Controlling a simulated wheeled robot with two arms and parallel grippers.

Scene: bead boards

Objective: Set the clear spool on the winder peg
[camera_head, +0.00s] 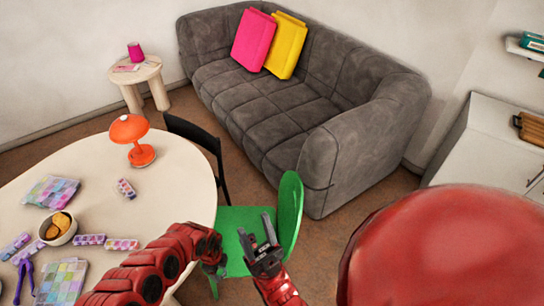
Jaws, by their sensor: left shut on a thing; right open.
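My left arm comes in from the bottom left over the round table's edge. Its gripper (215,266) is small and dark at the arm's end, in front of the green chair. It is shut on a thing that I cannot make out. My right gripper (256,226) is open, with two dark fingers pointing up and apart over the green chair seat, and looks empty. It is to the right of my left gripper and a little higher in the picture. I cannot make out the clear spool or the winder peg in this view.
The cream round table (90,170) carries an orange lamp (130,130), a bowl (58,228), several bead boxes (50,192) and a purple tool (24,278). A green chair (290,205) and black chair (200,140) stand beside it. A grey sofa (250,110) is behind.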

